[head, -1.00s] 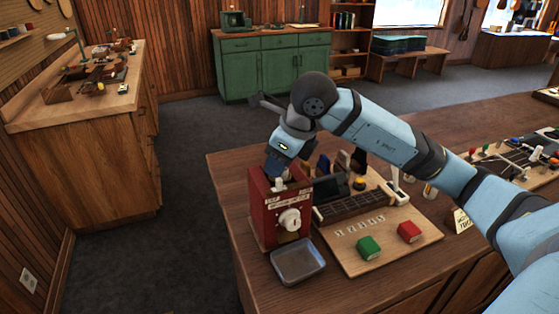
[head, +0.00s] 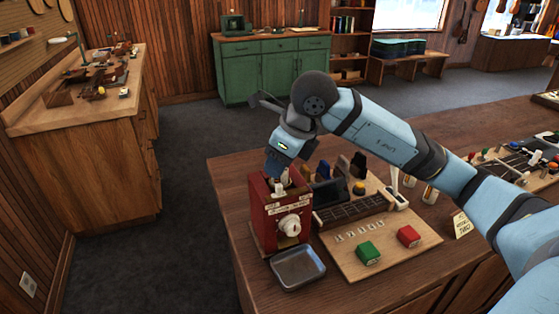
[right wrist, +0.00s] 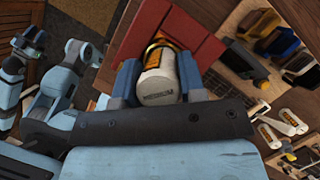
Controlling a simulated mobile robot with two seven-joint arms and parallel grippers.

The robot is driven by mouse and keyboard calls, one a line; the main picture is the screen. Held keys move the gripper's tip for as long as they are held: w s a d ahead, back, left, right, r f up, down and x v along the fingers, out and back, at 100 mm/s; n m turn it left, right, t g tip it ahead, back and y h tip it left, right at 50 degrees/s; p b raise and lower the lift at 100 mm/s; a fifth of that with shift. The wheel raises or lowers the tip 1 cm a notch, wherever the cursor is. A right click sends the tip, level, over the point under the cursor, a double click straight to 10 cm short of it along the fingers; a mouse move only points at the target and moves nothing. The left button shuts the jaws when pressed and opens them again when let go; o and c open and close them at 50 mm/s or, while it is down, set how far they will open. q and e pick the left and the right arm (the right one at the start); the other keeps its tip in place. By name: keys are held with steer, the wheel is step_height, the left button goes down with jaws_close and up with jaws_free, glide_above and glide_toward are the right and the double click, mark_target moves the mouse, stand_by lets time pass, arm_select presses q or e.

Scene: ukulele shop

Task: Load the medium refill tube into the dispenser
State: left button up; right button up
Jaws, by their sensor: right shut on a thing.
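The medium refill tube (right wrist: 158,85) is white with an orange band and a dark label reading MEDIUM. My right gripper (head: 277,177) is shut on it, with one blue finger on each side in the right wrist view (right wrist: 157,82). The red dispenser (head: 268,222) stands on the wooden counter's near left part, with a white round knob on its front. The gripper and tube are right over the dispenser's top. The tube's far end meets the red top in the right wrist view (right wrist: 190,35); I cannot tell how deep it sits.
A metal tray (head: 298,267) lies before the dispenser. A light wooden board (head: 385,262) to its right holds a green block (head: 368,252), a red block (head: 409,236) and a dark rack (head: 350,209). The counter's left edge is close by.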

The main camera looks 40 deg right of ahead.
stand_by(0.6)
steer(key=shift+f+b, duration=0.85)
steer(key=shift+b, duration=0.15)
steer(key=shift+r, duration=0.3)
steer(key=shift+r+p, duration=0.45)
steer(key=shift+r, duration=0.05)
stand_by(0.8)
steer(key=shift+f+b, duration=0.8)
steer(key=shift+b, duration=0.15)
steer(key=o, duration=0.6)
steer(key=shift+o, duration=0.2)
